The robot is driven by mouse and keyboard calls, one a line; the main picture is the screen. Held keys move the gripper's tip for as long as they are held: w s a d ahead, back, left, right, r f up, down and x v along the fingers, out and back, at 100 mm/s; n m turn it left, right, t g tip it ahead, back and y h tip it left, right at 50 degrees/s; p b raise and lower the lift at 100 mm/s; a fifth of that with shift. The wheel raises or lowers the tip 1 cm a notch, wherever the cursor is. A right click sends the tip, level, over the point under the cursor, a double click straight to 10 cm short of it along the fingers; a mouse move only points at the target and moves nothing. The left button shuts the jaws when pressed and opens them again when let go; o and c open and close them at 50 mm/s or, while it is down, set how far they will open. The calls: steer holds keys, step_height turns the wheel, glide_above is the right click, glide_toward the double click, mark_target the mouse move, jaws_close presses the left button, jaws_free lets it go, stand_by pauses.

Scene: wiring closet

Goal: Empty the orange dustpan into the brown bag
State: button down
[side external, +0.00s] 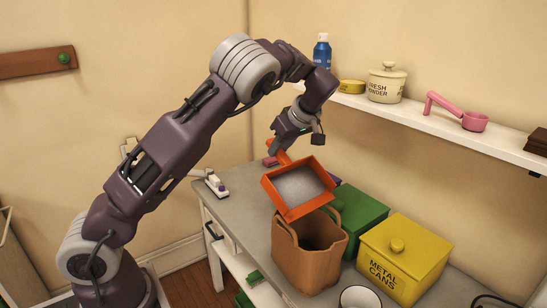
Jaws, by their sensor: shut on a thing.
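The orange dustpan (277,202) is held above the bench, with a grey layer of contents (298,185) visible inside it. My gripper (281,148) is shut on the dustpan's handle at the pan's upper left. The pan is tilted, its open face turned partly toward the camera and its lower edge above the bag. The brown bag (305,265) stands upright and open on the bench directly below the pan. The pan hides part of the bag's rear rim. Whether the pan touches the bag cannot be told. The inside of the bag looks dark.
A green box (364,212) and a yellow metal cans bin (404,258) stand right of the bag. A white round item (360,297) is in front. A wall shelf (440,128) holds jars and a pink scoop (472,120). A power strip (216,185) lies at the bench's left.

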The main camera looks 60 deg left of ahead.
steer(key=d+r+y, duration=0.5)
steer(key=d+y, duration=0.1)
steer(key=d, duration=0.1)
steer(key=shift+w+d+g, duration=0.1)
steer(key=shift+g, duration=0.2)
stand_by(1.3)
steer(key=shift+a+r+h, duration=1.4)
steer(key=shift+a+r, duration=0.55)
steer(key=shift+a, duration=0.3)
step_height(320, 180, down, 6)
steer(key=shift+r, duration=0.2)
steer(key=shift+f+h, duration=0.3)
steer(key=a+f+h, duration=0.2)
steer(key=a+f, duration=0.1)
steer(key=shift+s+a+h, duration=0.2)
steer(key=shift+s+h, duration=0.05)
steer(key=shift+h, duration=0.15)
steer(key=a+f+h, duration=0.3)
steer(key=f+h, duration=0.2)
steer(key=f, duration=0.1)
steer(key=shift+f+t+h, duration=0.3)
steer(key=shift+f+t, duration=0.05)
steer(key=shift+t, duration=0.05)
